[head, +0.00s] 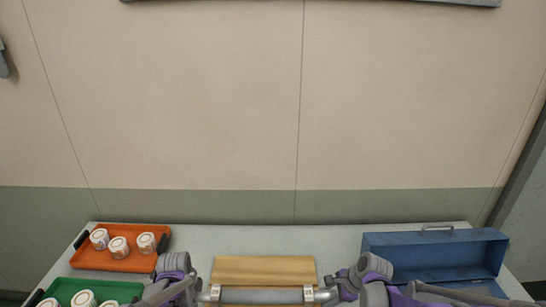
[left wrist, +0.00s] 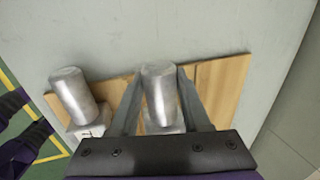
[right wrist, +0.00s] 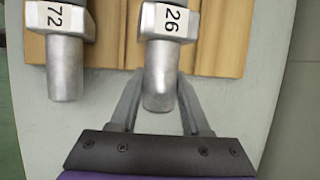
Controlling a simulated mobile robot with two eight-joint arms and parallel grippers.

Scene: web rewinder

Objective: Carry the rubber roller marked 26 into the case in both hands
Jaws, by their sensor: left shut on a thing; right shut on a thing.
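The rubber roller marked 26 (right wrist: 172,25) shows its label and bare metal shaft end in the right wrist view. My right gripper (right wrist: 160,100) is shut on that shaft end. My left gripper (left wrist: 158,85) is shut on the metal shaft at the other end (left wrist: 161,100). In the head view a grey roller (head: 262,297) lies level between my left gripper (head: 208,294) and my right gripper (head: 332,294), at the wooden rack (head: 265,268). I cannot tell whether the held roller touches the rack. The blue case (head: 435,250) stands open at the right.
A second roller, marked 72 (right wrist: 58,20), lies beside the held one; its other end shows in the left wrist view (left wrist: 75,95). An orange tray (head: 88,258) and a green tray (head: 122,290) with white cups stand left. The table (head: 330,240) is clear between rack and case.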

